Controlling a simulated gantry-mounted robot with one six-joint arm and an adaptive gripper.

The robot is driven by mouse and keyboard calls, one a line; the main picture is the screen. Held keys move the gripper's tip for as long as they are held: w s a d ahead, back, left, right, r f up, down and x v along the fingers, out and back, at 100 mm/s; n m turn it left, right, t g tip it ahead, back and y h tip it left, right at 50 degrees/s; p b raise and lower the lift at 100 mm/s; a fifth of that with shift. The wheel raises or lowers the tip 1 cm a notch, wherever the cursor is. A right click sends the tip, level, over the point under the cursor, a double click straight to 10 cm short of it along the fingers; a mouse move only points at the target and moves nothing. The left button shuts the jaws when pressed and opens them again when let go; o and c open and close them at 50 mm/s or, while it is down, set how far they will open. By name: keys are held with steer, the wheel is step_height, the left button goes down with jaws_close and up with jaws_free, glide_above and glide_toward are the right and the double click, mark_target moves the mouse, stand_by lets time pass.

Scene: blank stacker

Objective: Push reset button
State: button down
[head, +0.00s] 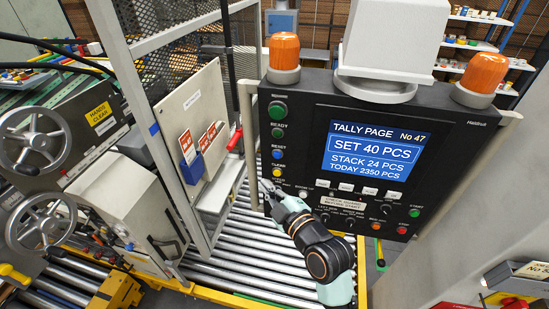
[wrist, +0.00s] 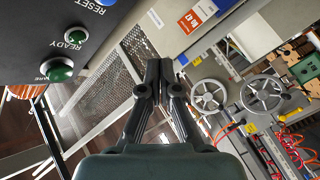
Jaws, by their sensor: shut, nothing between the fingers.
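The reset button is the blue button (head: 277,154) under the RESET label, in the left column of the dark control panel (head: 305,112). In the wrist view the blue button (wrist: 108,2) is cut by the top edge, beside the RESET lettering. My gripper (head: 266,186) is shut and empty, low at the panel's left edge, below the blue button in the head view. In the wrist view my gripper (wrist: 159,78) points past the panel toward the machine, with its fingertips apart from the button.
Green buttons (head: 278,132) sit above the blue one and a yellow button (head: 277,173) below it. A lit screen (head: 363,145) fills the panel's middle. A grey board with tags (head: 195,125) and a mesh guard stand left. Rollers (head: 240,240) run below.

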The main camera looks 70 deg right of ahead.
mark_target(277, 155)
steer(key=shift+w+d+b, duration=0.25)
steer(key=shift+d+b, duration=0.3)
steer(key=shift+d, duration=0.85)
steer(key=shift+w+d+b, duration=0.2)
steer(key=shift+d+b, duration=0.3)
steer(key=shift+d, duration=0.85)
steer(key=shift+w+d+b, duration=0.25)
steer(key=shift+d+b, duration=0.3)
steer(key=shift+d, duration=0.85)
steer(key=shift+w+d+b, duration=0.1)
steer(key=shift+d+b, duration=0.3)
steer(key=shift+d+b, duration=0.35)
steer(key=shift+d, duration=0.05)
steer(key=shift+a, duration=0.8)
steer(key=shift+a, duration=0.1)
